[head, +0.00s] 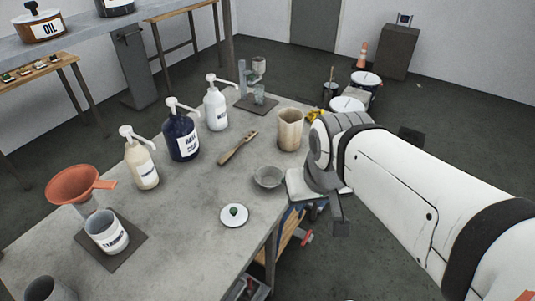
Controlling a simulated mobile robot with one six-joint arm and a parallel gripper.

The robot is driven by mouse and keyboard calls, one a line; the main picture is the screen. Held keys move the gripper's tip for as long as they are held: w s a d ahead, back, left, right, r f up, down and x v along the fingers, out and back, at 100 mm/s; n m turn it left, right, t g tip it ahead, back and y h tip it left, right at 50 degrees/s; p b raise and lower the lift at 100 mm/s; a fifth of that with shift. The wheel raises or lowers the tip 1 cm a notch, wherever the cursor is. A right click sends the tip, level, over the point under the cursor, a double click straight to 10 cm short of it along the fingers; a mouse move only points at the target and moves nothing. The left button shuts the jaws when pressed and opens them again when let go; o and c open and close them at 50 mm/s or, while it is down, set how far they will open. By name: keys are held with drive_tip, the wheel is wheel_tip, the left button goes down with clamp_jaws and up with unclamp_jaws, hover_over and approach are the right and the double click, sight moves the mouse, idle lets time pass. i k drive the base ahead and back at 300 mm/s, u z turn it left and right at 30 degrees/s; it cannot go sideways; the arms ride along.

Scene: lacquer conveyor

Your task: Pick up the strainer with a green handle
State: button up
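I cannot make out a strainer with a long green handle. A round white disc with a green knob (234,213) lies flat near the table's front edge. A small grey bowl-like piece (268,178) sits behind it, also near the edge; whether it is mesh is unclear.
The grey table (185,235) holds pump bottles (183,137), a wooden brush (238,148), a beige cup (290,130), an orange funnel (80,186) and a labelled can (107,233). White-lidded containers (366,79) stand behind my arm. Bare tabletop lies between bottles and disc.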

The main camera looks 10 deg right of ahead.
sight(269, 176)
drive_tip(key=u, duration=1.5)
drive_tip(key=k, duration=1.05)
drive_tip(key=z, duration=1)
drive_tip(key=i, duration=1)
drive_tip(key=z, duration=0.05)
